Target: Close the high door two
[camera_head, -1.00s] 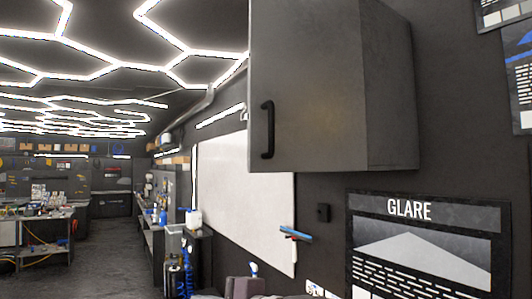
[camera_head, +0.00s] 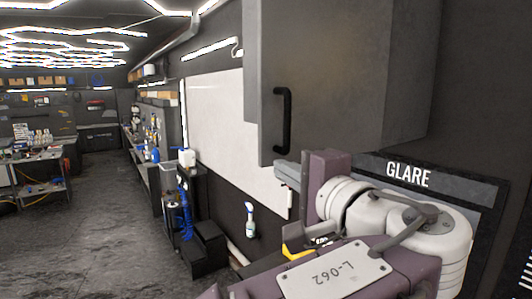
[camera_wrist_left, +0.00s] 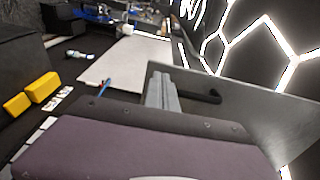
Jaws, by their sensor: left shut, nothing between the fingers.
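The dark grey high cabinet door (camera_head: 325,75) hangs on the wall, with a black vertical handle (camera_head: 283,120) near its left edge. How far it stands ajar is hard to tell. My left gripper (camera_head: 287,174) is shut and empty, just below the handle and the door's lower edge in the head view. In the left wrist view the shut fingers (camera_wrist_left: 162,92) point toward the handle (camera_wrist_left: 205,95), beside the door panel (camera_wrist_left: 250,112). Whether they touch the door is unclear. My right gripper is not in view.
A GLARE poster (camera_head: 440,180) is on the wall below the cabinet, partly behind my arm. A white board (camera_head: 225,135) hangs to the left. A spray bottle (camera_head: 249,220) is lower down. Open floor (camera_head: 95,225) lies at left. Yellow blocks (camera_wrist_left: 30,93) show in the left wrist view.

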